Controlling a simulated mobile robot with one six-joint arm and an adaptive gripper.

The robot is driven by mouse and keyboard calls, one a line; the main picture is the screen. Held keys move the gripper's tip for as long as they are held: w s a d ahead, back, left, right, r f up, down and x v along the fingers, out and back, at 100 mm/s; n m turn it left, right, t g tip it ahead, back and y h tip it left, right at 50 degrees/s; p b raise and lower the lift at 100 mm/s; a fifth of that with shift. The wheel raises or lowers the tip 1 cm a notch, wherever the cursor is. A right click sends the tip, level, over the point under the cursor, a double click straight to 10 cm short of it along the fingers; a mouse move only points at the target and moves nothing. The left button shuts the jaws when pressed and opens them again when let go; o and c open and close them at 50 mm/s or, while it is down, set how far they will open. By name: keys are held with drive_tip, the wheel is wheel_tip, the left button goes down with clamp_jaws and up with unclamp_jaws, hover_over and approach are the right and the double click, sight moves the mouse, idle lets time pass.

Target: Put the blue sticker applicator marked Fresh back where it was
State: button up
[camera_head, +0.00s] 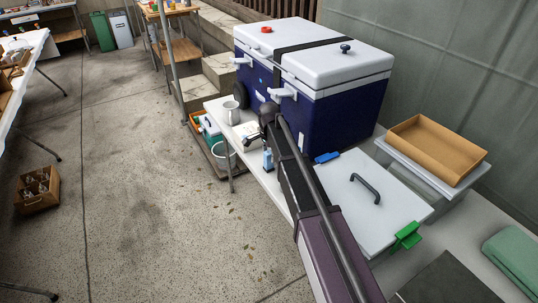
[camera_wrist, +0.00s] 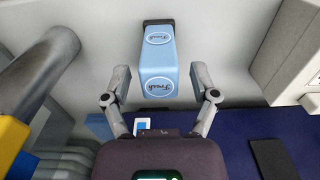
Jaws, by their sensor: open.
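The light blue sticker applicator (camera_wrist: 155,62) marked Fresh is in the upper middle of the wrist view. It carries two round Fresh labels and has a dark end at the top. My gripper (camera_wrist: 160,80) is open, with one finger on each side of the applicator and a visible gap at both sides. In the head view a small blue upright object (camera_head: 268,159), which looks like this applicator, stands near the front edge of the white table (camera_head: 247,172).
A large blue and white cooler (camera_head: 340,115) stands behind my arm. A white mug (camera_head: 231,113) is to the left. A white lid with a dark handle (camera_head: 372,205), a blue-handled item (camera_head: 326,157) and a cardboard tray (camera_head: 437,148) are to the right.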

drive_tip(key=shift+r+p, duration=5.2)
drive_tip(key=shift+r, duration=0.3)
